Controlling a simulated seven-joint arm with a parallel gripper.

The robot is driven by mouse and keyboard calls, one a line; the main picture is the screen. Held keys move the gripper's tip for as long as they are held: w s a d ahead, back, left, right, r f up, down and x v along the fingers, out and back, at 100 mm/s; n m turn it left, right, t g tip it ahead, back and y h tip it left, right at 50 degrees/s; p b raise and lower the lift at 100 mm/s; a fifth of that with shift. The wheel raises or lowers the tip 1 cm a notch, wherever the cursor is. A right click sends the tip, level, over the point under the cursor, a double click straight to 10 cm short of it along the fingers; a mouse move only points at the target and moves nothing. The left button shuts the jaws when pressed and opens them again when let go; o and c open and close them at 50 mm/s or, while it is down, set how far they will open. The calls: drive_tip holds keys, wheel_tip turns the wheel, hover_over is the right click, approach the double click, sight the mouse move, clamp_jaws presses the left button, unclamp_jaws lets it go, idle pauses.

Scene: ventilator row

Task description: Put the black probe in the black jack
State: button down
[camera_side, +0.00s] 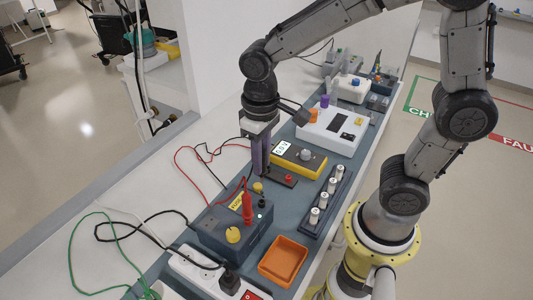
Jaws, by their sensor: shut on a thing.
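My gripper (261,170) points straight down above the grey-blue bench strip, just left of the yellow meter (299,158). Its fingers are together on a dark thing, which I take to be the black probe; the fingers hide most of it. A thin black lead runs to the gripper from the left. A grey box (233,222) stands nearer the camera, below the gripper in the picture. A small dark socket on its top, which looks like the black jack (262,203), is apart from the gripper. A red probe (247,208) stands upright on the same box.
A dark plate with a red button (289,178) lies close right of the fingertips. A rack of white cylinders (325,200), an orange tray (283,261) and a white power strip (205,277) surround the box. Loose red, black and green leads lie to the left.

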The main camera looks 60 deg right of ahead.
drive_tip(key=shift+a+f, duration=0.15)
drive_tip(key=shift+f, duration=3.05)
drive_tip(key=shift+f, duration=0.85)
drive_tip(key=c, duration=0.7)
unclamp_jaws()
drive_tip(key=shift+o, duration=0.2)
